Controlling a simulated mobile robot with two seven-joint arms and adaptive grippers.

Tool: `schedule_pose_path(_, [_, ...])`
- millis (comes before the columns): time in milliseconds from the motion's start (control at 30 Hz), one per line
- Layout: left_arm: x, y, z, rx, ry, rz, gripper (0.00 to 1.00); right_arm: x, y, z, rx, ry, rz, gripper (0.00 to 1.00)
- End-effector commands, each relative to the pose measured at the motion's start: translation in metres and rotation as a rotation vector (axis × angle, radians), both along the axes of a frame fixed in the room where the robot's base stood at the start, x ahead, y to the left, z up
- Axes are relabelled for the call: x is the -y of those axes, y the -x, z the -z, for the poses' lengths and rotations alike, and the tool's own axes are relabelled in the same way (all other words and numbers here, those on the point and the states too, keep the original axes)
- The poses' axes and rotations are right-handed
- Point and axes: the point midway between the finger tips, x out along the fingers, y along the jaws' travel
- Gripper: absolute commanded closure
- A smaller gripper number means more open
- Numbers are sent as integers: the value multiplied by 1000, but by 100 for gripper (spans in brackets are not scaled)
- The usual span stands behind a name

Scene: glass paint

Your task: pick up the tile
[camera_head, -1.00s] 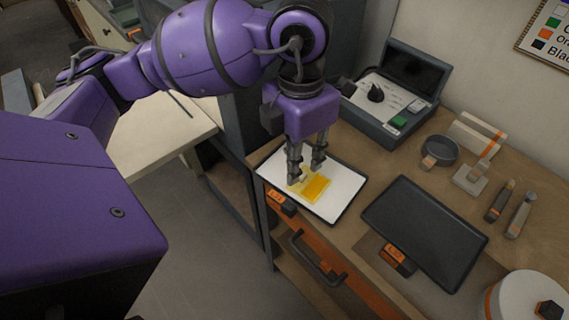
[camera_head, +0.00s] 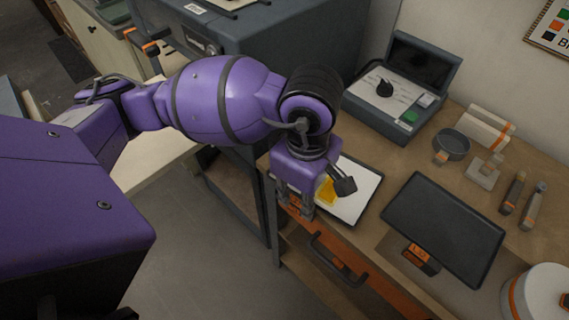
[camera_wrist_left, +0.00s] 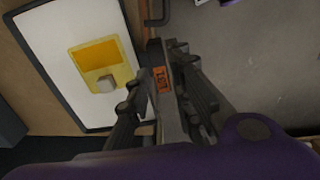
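The tile (camera_wrist_left: 100,58) is a yellow flat square with a darker orange-yellow patch and a small grey block (camera_wrist_left: 107,84) on it. It lies on the white face of a dark-rimmed tray (camera_wrist_left: 60,70). In the head view the tile (camera_head: 327,190) is partly hidden by my left gripper. My left gripper (camera_head: 293,205) points down at the tray's near-left edge, beside the tile and not on it. My right gripper is not in view.
Behind are an open grey case (camera_head: 405,85), a round dish (camera_head: 452,145) and two handled tools (camera_head: 525,200). A white round container (camera_head: 540,298) stands at the lower right.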

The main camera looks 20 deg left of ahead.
Motion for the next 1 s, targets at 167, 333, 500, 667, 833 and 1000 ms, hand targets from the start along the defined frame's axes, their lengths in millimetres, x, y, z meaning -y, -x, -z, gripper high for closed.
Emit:
schedule_pose_path(167, [-1,-1,22,3,1,0,80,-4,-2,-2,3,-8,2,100])
schedule_pose_path(333, [-1,-2,28,6,0,1,80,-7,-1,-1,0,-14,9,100])
schedule_pose_path(500, [-1,-2,27,7,0,1,84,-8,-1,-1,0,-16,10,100])
schedule_pose_path(667, [-1,-2,27,7,0,0,100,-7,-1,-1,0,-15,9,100])
schedule_pose_path(833, [-1,-2,27,7,0,0,100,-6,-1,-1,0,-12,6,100])
schedule_pose_path(1000, [0,-3,26,10,1,0,100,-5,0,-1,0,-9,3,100])
